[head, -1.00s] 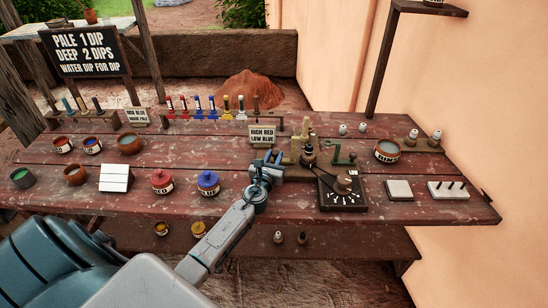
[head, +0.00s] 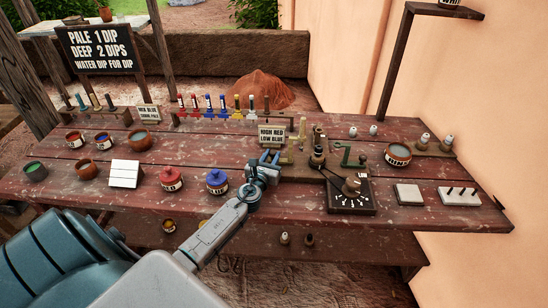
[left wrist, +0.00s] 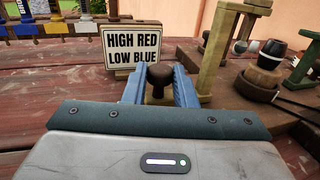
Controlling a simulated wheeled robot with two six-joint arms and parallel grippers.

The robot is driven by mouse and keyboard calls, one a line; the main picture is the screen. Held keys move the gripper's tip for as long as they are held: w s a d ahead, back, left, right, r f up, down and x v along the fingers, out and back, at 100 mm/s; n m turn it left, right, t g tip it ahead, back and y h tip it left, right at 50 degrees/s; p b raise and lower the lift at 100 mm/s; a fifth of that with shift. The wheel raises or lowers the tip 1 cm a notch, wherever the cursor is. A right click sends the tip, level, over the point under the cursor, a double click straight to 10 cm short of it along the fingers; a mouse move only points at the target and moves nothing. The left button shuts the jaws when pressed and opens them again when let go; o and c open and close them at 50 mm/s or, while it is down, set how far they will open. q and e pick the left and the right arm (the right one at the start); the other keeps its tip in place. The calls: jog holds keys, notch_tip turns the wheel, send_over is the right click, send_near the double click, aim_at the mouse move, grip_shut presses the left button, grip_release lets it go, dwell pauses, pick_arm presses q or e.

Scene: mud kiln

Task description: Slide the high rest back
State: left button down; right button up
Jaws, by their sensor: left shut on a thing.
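The gripper is shut on this knob, low over the table in front of the small sign. Pale yellow-brown upright posts of the wooden rest stand (head: 302,130) rise just right of the fingers; one post (left wrist: 212,55) shows close by in the left wrist view. The foot of the knob's stem is hidden by my gripper. I cannot tell which part is the high rest. My right gripper is not in view.
The sign "HIGH RED LOW BLUE" (head: 271,135) is close behind the fingers. Right of them are a dark dial box (head: 350,204) and a green lever (head: 345,155). Red (head: 171,179) and blue (head: 217,182) lidded pots stand at left.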

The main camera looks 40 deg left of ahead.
pick_arm(q)
jog(key=c, duration=1.3)
grip_release()
jog(key=shift+s+a, duration=0.1)
jog(key=shift+a, duration=0.05)
jog(key=shift+o, duration=0.6)
jog(key=shift+a, duration=0.1)
jog(key=shift+s, duration=0.1)
jog(key=shift+s+d, duration=0.2)
jog(key=b+v, duration=0.1)
jog(key=v, duration=0.9)
jog(key=shift+s, duration=0.2)
